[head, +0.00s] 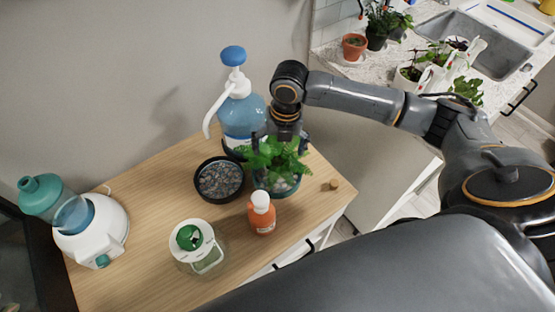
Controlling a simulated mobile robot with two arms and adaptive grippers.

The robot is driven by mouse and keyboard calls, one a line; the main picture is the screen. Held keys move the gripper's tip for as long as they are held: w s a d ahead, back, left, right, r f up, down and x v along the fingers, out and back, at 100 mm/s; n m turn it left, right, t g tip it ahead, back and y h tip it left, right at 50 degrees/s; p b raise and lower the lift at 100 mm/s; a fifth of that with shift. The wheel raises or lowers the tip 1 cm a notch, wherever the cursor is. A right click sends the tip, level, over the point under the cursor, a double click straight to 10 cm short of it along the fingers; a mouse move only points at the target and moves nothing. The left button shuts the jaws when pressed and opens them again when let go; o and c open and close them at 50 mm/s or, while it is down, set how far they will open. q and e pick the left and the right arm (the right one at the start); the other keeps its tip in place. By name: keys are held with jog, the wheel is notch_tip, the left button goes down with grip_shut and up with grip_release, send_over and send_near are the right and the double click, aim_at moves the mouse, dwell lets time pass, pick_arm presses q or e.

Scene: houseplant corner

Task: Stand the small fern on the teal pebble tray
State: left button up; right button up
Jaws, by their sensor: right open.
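The small fern (272,156) has bright green fronds that hide its pot. It is over the teal pebble tray (276,194), whose teal wall and pale pebbles show below and to the right of the leaves. I cannot tell whether the pot rests fully on the pebbles. My right gripper (281,139) comes down from above and behind the fern. Its fingers are apart, one on each side of the plant, and partly hidden by fronds. My left gripper is not in view.
A black tray of dark pebbles (219,180) stands close left of the teal one. A blue pump bottle (242,117) is behind, an orange bottle (262,214) in front, and a cork (334,184) right. A white-and-teal humidifier (93,228) and green-topped jar (198,243) stand left.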

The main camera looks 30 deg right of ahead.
aim_at(281, 165)
jog(key=r, duration=0.5)
jog(key=shift+s+d+r, duration=0.1)
jog(key=shift+d+r, duration=0.1)
jog(key=shift+r, duration=0.2)
